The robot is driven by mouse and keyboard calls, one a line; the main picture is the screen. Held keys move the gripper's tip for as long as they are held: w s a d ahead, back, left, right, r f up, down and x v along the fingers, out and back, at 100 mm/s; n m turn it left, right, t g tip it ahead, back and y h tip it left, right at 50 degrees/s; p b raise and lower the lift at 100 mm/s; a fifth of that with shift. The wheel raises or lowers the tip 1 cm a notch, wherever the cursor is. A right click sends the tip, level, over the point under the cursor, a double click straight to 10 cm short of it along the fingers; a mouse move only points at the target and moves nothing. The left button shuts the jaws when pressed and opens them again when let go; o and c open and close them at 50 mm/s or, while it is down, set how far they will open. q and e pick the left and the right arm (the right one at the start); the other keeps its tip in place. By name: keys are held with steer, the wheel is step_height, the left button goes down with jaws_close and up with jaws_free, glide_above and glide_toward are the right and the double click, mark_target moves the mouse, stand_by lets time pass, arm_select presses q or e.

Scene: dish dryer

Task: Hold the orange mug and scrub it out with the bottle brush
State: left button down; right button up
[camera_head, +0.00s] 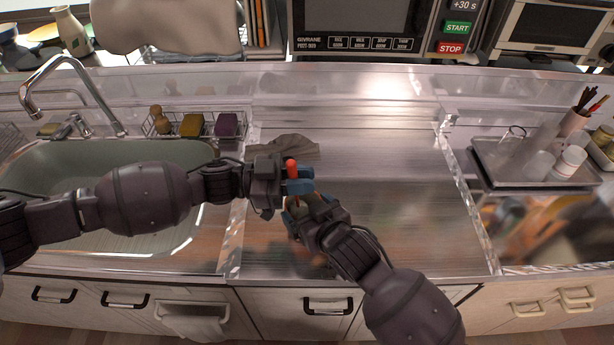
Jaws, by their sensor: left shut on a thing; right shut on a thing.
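My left gripper (299,180) is shut over the middle counter, above and very close to my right gripper (297,210). A short red-orange rounded end, which looks like the handle of the bottle brush (291,167), sticks up from the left gripper's jaws. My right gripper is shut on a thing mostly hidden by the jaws. It looks like the orange mug (291,222), with only a small part showing. The brush head is hidden, and I cannot tell whether it is inside the mug.
A grey cloth (284,146) lies behind the grippers. The sink (60,153) and a wire rack (150,128) with sponges are at left. A tray (490,174) with cups is at right. A microwave (362,25) stands behind. The counter right of the grippers is clear.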

arm_select(q)
steer(key=shift+s+d+f, duration=0.35)
steer(key=shift+s+d, duration=0.15)
steer(key=shift+s, duration=0.05)
stand_by(1.0)
step_height(320, 180, up, 13)
steer(key=shift+r, duration=0.15)
stand_by(1.3)
stand_by(0.8)
step_height(320, 180, down, 12)
steer(key=shift+f, duration=0.25)
stand_by(1.3)
